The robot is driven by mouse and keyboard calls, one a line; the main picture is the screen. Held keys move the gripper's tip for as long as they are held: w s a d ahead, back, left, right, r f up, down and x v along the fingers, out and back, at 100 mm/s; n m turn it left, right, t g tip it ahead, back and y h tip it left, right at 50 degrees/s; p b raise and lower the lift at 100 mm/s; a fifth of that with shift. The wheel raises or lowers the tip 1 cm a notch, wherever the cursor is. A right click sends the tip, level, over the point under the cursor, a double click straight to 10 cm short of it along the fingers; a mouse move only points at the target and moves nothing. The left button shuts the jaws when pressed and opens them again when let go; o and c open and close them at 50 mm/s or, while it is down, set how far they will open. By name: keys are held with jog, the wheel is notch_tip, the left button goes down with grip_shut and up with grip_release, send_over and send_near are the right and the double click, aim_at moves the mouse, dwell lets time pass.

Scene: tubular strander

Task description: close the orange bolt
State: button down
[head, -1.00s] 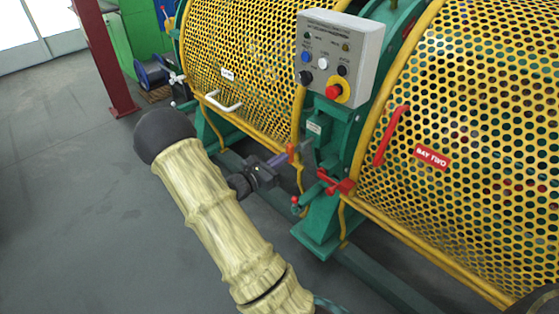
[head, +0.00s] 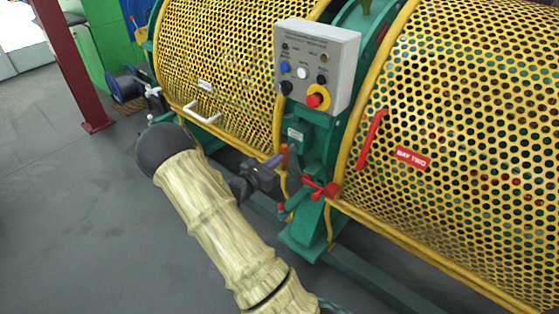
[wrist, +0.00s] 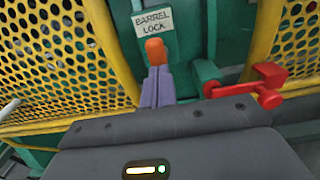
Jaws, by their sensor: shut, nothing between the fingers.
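The orange bolt (head: 284,152) shows as a small upright knob on the green post between the two yellow mesh guards. In the wrist view the orange bolt (wrist: 155,50) stands just below a "BARREL LOCK" label (wrist: 153,21). My gripper (head: 274,160) is at the bolt, its purple-grey fingers pointing at it. In the wrist view my gripper (wrist: 158,77) is shut with nothing between the fingers, its tips right at the bolt's lower end. I cannot tell whether they touch it. The bolt's lower part is hidden behind the fingers.
A red-handled latch (wrist: 258,84) sits close to the right of the bolt. A grey control box (head: 318,62) with a red stop button is above. The left guard has a white handle (head: 201,112), the right guard a red one (head: 371,140).

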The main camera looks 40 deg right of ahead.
jog(key=shift+d+r, duration=0.25)
jog(key=shift+d, duration=0.05)
jog(key=p+v, duration=0.2)
jog(key=v, duration=1.2)
jog(key=shift+a+f+p, duration=0.3)
